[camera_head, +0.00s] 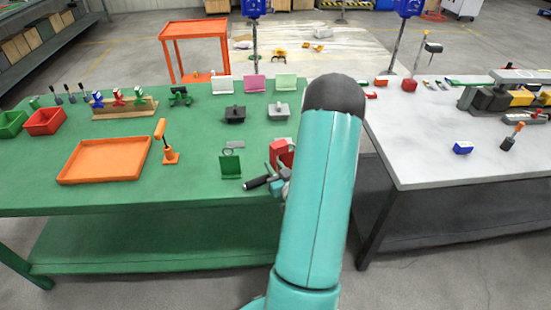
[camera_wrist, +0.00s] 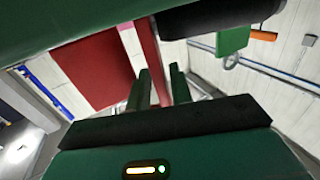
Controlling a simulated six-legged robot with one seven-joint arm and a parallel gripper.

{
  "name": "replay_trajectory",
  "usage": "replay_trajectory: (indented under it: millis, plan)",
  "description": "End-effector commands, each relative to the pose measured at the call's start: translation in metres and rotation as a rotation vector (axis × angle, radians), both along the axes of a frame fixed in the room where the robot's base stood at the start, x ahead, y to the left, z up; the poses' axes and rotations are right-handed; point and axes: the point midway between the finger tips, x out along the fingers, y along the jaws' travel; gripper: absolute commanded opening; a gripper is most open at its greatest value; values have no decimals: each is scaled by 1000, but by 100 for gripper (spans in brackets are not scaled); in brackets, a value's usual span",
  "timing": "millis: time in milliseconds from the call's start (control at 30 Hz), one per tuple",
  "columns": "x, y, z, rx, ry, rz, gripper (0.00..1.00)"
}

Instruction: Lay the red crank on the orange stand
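A small red piece (camera_head: 282,152) stands on the green table just left of my teal arm. I cannot tell if it is the crank or a holder. A dark red panel (camera_wrist: 95,72) and a brighter red bar lie beyond the fingers. In the head view my arm hides much of the gripper, near the table's front right.
An orange tray (camera_head: 105,178) lies at the left of the green table. A green holder (camera_head: 230,167) stands near the middle. Black and grey small boxes, coloured holders and a wooden rack (camera_head: 122,110) stand farther back. A grey table (camera_head: 420,165) is on the right.

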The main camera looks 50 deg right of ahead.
Motion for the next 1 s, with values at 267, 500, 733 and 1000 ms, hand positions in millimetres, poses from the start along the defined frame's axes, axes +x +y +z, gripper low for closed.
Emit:
replay_trajectory:
  millis: [267,500,733,1000]
  plan:
    - [24,-12,0,0,-1,0,22]
    - [24,-12,0,-1,0,0,6]
    - [24,-12,1,-4,-3,1,0]
    - [25,-12,2,-4,-4,1,0]
